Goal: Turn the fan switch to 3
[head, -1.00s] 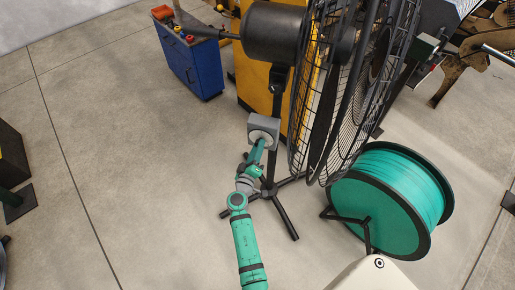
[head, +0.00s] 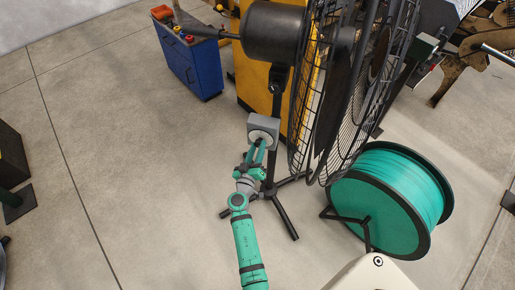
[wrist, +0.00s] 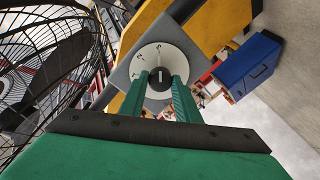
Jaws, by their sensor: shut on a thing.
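The fan switch is a grey box (head: 264,123) on the fan's stand with a white round dial (wrist: 146,60). A black knob (wrist: 160,78) with a white pointer mark sits at the dial's middle. In the wrist view the mark runs nearly straight up and down. Small markings show around the dial, but I cannot read which is 3. My gripper (head: 261,143) is at the dial's face, its two green fingers (wrist: 158,83) on either side of the knob and shut on it. In the head view the knob is hidden by my fingers.
The fan's wire cage (head: 345,90) stands right of the switch, with its motor housing (head: 270,32) above. Tripod legs (head: 285,218) spread below. A green spool (head: 385,200) is at right, a blue cabinet (head: 192,68) behind left.

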